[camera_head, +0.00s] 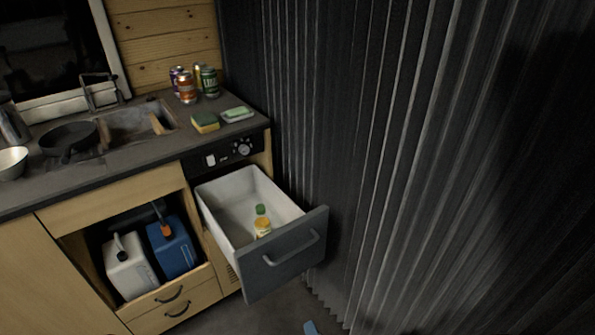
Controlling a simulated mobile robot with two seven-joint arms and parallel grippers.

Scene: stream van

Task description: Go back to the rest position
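Neither of my grippers can be made out in the head view. A drawer (206,208) with a white inside and a grey front stands pulled out below the right end of the counter. A small bottle (262,227) with a green cap and an orange-yellow body stands in the drawer, close to its front. Nothing is seen touching the drawer or the bottle.
The counter (100,180) holds several cans (187,88), a sponge (205,122), a soap dish (237,114), a pan (68,139) and a bowl (12,163). White (130,270) and blue (171,250) canisters stand below. A dark curtain (400,150) fills the right. A small blue shape at the bottom edge is unclear.

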